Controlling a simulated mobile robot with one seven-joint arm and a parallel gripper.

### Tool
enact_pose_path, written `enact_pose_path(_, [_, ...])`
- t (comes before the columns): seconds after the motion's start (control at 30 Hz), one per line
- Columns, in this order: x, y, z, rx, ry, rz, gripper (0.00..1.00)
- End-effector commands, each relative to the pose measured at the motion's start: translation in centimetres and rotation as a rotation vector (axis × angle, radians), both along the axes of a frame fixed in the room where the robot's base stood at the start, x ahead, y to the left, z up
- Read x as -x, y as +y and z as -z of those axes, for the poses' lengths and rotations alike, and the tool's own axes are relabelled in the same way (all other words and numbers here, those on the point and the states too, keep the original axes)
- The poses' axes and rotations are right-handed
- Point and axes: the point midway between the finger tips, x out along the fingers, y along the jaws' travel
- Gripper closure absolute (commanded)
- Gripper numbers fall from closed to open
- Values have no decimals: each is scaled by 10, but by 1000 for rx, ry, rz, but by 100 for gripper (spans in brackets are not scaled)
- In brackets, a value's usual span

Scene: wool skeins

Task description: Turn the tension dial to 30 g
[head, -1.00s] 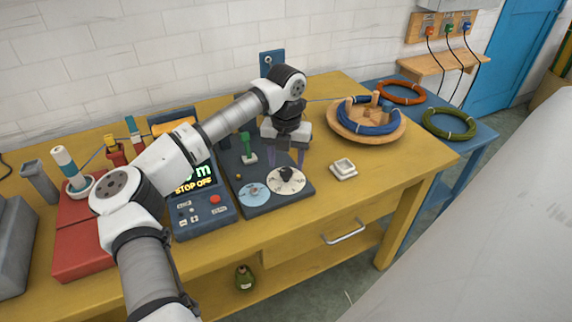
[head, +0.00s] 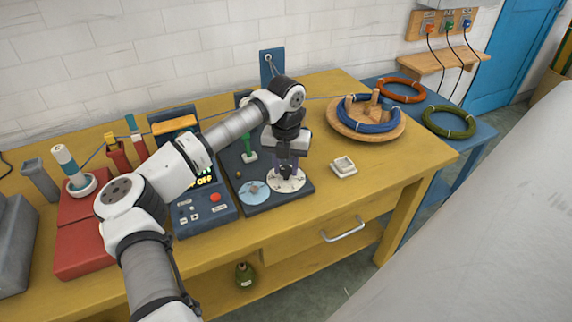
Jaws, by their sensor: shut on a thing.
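The tension dial (head: 296,183) is a white round face on a dark blue-grey base plate (head: 269,205), beside a light blue disc (head: 255,191). My gripper (head: 286,176) points down over the dial, its fingers shut on the dark knob in the middle of the white face. The fingers and wrist cover most of the knob and the back of the face. The marks are too small to read, so I cannot tell where the pointer stands.
A dark console (head: 206,213) with a red button stands left of the dial. A small white dish (head: 343,167) lies to its right. A wooden tray (head: 370,133) with a blue skein stands farther right. A green post (head: 247,142) rises behind the dial.

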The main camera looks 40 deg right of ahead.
Motion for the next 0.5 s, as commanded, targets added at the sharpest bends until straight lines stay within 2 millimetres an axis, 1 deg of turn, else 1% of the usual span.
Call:
enact_pose_path(0.27, [0, 0, 1, 0, -1, 57, 91])
enact_pose_path(0.5, [-1, 0, 1, 0, -4, 215, 91])
